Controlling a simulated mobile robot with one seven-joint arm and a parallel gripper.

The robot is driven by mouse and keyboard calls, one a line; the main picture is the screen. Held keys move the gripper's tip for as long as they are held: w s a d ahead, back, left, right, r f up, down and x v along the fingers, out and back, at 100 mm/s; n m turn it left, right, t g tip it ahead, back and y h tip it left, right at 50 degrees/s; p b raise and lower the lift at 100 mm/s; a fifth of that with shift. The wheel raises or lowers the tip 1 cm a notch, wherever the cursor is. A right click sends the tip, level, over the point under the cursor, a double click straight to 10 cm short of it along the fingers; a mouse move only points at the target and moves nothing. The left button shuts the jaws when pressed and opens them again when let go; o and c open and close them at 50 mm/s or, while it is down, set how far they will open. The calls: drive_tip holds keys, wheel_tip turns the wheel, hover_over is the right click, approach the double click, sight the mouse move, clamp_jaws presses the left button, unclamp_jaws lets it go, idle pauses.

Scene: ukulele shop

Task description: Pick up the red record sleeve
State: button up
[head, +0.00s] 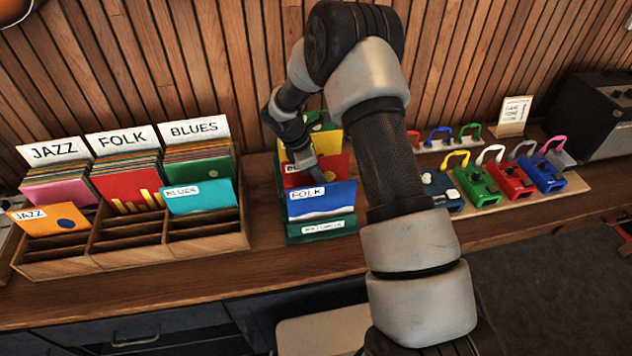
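A red record sleeve (334,168) stands in a dark green bin (291,229), behind a blue sleeve labelled FOLK (322,202) and in front of a yellow one (328,143). Its white label starts with B; the rest is covered. My gripper (309,163) reaches down at the left part of this red sleeve, over its label. I cannot tell whether the fingers touch it, or whether they are open or shut. Another red sleeve (128,186), with yellow bars, stands in the FOLK section of the wooden rack (128,242).
The wooden rack at left also holds JAZZ and BLUES sleeves, with an orange sleeve (53,219) and a turquoise sleeve (199,197) in front. At right, coloured pedals (512,181) sit on a board near an amplifier (597,117). The counter between rack and bin is clear.

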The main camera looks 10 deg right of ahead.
clamp_jaws()
